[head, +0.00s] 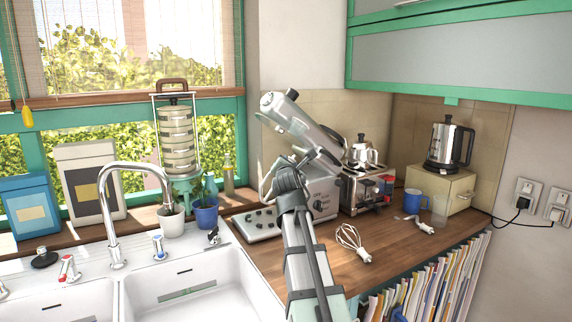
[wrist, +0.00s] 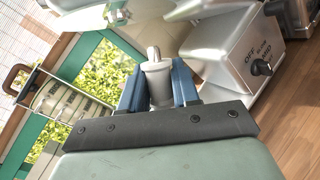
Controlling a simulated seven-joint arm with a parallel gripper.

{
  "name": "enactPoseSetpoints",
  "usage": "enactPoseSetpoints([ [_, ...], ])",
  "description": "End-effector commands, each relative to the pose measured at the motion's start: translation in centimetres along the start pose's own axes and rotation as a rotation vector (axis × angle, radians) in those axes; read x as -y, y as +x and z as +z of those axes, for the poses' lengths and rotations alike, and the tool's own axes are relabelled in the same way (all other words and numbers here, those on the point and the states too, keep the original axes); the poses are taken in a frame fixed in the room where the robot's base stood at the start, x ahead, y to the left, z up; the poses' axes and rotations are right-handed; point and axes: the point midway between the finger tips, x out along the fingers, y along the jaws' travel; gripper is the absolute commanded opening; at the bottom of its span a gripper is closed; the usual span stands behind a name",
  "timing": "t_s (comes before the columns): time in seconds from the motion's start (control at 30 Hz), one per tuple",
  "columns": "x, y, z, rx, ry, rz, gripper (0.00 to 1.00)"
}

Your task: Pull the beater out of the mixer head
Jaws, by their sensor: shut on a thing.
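The mixer (head: 300,125) stands on the wooden counter with its silver head tilted up. Its grey body (wrist: 240,60) shows at the upper right in the wrist view. The beater (wrist: 157,78) has a pale grey shaft and sits between the blue fingers of my gripper (wrist: 158,88). My gripper is shut on this shaft, just below the mixer head. In the head view, a pale curved part of the beater (head: 267,182) shows left of my gripper (head: 284,170). The joint between beater and head is not clear to see.
A wire whisk (head: 350,240) and a white-ended tool (head: 420,224) lie on the counter. A toaster (head: 365,188), a blue mug (head: 413,201) and a kettle (head: 449,145) stand to the right. The sink (head: 190,285) is at the left. The front counter is mostly clear.

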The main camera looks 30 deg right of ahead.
Motion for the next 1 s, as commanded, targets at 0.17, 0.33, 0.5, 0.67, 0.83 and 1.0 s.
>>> enactPoseSetpoints([
  [0.17, 0.6, -1.1, 0.3, 0.001, 0.002, 0.000, 0.00],
  [0.33, 1.0, -2.1, 0.7, 0.001, 0.000, 0.000, 0.00],
  [0.5, 1.5, -3.0, 0.9, 0.001, 0.002, 0.000, 0.00],
  [0.67, 1.8, -3.7, 1.1, 0.001, 0.000, -0.001, 0.00],
  [0.83, 2.0, -4.1, 1.3, 0.000, 0.001, 0.000, 0.00],
  [1.0, 2.1, -4.3, 1.3, 0.000, 0.001, 0.000, 0.00],
])
